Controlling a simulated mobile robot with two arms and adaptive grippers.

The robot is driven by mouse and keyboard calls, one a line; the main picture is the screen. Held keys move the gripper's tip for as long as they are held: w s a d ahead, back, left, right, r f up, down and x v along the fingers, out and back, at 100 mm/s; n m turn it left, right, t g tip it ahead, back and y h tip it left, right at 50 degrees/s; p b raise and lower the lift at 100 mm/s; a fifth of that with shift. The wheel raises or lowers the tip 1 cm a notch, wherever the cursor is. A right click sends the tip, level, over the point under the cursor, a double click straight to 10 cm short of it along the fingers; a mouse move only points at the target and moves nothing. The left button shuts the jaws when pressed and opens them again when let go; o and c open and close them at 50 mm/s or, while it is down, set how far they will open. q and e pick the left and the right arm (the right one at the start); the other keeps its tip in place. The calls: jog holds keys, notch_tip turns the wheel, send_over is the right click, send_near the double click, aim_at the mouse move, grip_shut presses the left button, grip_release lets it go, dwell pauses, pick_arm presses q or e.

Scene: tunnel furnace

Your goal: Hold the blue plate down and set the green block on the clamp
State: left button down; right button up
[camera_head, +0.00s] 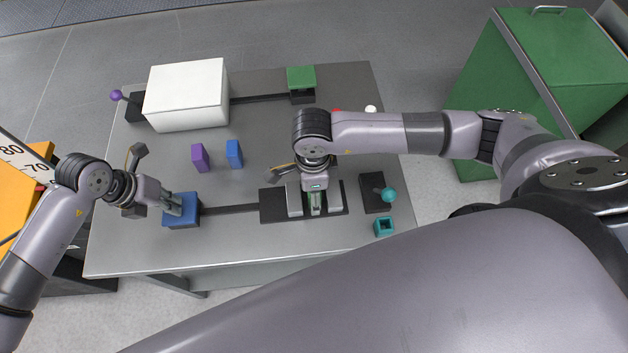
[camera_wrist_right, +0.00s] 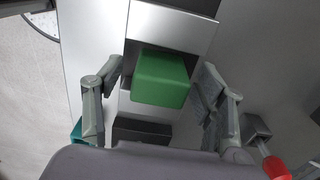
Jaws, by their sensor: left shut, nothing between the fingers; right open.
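The blue plate (camera_head: 181,218) is at the left end of a dark rail. My left gripper (camera_head: 173,208) is shut and empty, its fingertips down on the plate and appearing to touch it. The clamp (camera_head: 294,199) has silver jaws on a black base at the rail's right end. My right gripper (camera_head: 316,207) is over the clamp, pointing down. In the right wrist view the green block (camera_wrist_right: 160,78) is between its open fingers, with a gap on each side. The block sits at the clamp, between the silver jaws; its underside is hidden.
A purple block (camera_head: 200,158) and a blue block (camera_head: 234,154) stand mid-table. Behind them are a white box (camera_head: 187,94) and a green plate (camera_head: 301,78). A teal-knobbed lever (camera_head: 388,194) and a teal hollow block (camera_head: 384,227) are right of the clamp.

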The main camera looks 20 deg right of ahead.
jog(key=shift+r, duration=0.1)
pick_arm(q)
jog(key=shift+f, duration=0.1)
pick_arm(e)
notch_tip(320, 180, up, 15)
dwell(1.3)
pick_arm(q)
notch_tip(320, 180, up, 9)
jog(key=p, duration=0.6)
pick_arm(e)
notch_tip(320, 180, up, 6)
dwell(1.0)
dwell(0.5)
